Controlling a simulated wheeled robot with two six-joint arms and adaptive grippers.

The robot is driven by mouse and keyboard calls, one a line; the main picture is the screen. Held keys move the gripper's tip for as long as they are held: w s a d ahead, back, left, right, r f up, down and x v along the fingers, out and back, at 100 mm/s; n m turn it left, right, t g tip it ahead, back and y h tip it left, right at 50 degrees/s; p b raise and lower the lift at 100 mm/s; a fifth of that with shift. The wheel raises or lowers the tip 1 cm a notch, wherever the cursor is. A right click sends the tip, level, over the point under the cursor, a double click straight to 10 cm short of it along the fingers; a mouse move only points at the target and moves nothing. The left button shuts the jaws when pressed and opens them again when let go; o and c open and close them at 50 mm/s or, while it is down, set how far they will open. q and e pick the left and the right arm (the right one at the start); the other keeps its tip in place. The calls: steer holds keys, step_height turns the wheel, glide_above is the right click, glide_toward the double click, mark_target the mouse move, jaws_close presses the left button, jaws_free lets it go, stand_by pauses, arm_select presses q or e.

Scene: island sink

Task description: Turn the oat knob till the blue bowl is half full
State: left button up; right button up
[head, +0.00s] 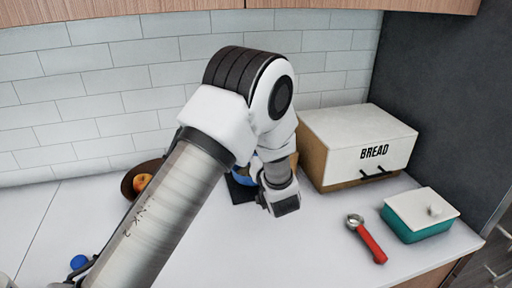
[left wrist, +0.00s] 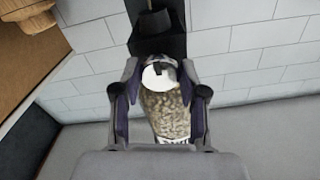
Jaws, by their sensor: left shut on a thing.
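My left arm reaches across the counter, and its links hide most of the oat dispenser in the head view. In the left wrist view, my left gripper (left wrist: 160,84) is shut on the white round oat knob (left wrist: 158,76), with a finger on each side. The clear oat container (left wrist: 166,115), filled with speckled oats, shows behind the knob. A sliver of the blue bowl (head: 242,178) shows beside my arm on a dark base. Its inside is hidden, so its fill level cannot be told. My right gripper is not in view.
A white and wooden bread box (head: 345,142) stands right of my arm. A red-handled tool (head: 371,244) and a teal lidded dish (head: 418,222) lie at the right. A brown bowl (head: 129,184) with an apple (head: 142,182) is at the left. The counter's front middle is clear.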

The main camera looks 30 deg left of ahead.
arm_select(q)
steer(key=o, duration=1.2)
steer(key=shift+c, duration=0.2)
steer(key=v, duration=0.7)
steer(key=shift+s+f, duration=0.1)
